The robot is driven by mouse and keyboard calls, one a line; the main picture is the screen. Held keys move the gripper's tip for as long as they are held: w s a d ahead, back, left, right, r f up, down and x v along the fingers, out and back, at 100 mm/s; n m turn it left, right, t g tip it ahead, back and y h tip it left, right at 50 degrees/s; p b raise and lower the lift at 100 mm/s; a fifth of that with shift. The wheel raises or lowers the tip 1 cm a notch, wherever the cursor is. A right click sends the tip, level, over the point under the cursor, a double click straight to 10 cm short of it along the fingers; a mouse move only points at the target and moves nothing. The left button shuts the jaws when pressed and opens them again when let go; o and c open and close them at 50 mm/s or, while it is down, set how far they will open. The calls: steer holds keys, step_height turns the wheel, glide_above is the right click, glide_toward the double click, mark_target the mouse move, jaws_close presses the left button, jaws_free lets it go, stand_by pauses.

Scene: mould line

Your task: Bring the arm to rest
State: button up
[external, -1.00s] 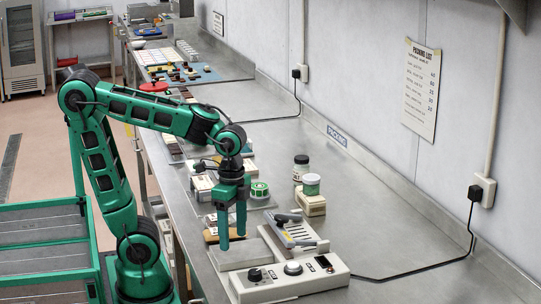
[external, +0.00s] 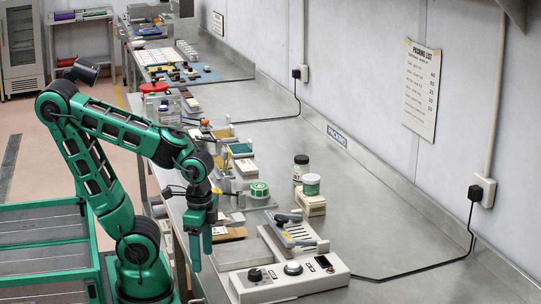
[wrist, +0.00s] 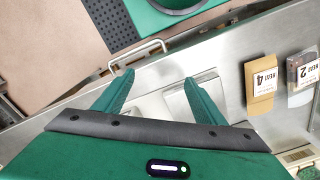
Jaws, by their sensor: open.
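My gripper (external: 201,246) points down at the near edge of the steel bench (external: 380,235), left of the white control box. Its two fingers are apart with nothing between them. In the wrist view my gripper (wrist: 158,80) is open over the bench edge and a metal handle (wrist: 137,52). My arm is bent, with its elbow high on the left and the forearm sloping down to the right.
A white control box (external: 290,279) with knobs and a sealer (external: 292,232) lie right of my gripper. A tan packet (wrist: 262,84) and a dark-filled packet (wrist: 302,78) lie on the bench. Jars, a green tape roll (external: 259,189) and cartons stand farther back.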

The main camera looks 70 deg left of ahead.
steer(key=shift+w+r, duration=0.1)
steer(key=shift+r, duration=0.15)
steer(key=w+a+r+m, duration=0.1)
steer(key=w+r, duration=0.3)
steer(key=w, duration=0.4)
steer(key=w+a+r+m+h, duration=0.1)
steer(key=w+r+m, duration=0.2)
steer(key=w, duration=0.5)
steer(key=w+a+r+m, duration=0.2)
steer(key=w+r, duration=0.2)
steer(key=w, duration=0.4)
steer(key=shift+r, duration=0.35)
steer(key=w+a+r+m, duration=0.1)
steer(key=w+a+m, duration=0.2)
steer(key=w+a, duration=0.6)
steer(key=w+a+r+m, duration=0.2)
steer(key=w+a+m, duration=0.2)
steer(key=w+a, duration=0.6)
steer(key=shift+a+y, duration=0.4)
steer(key=shift+a, duration=2.2)
steer(key=shift+s+r, duration=0.1)
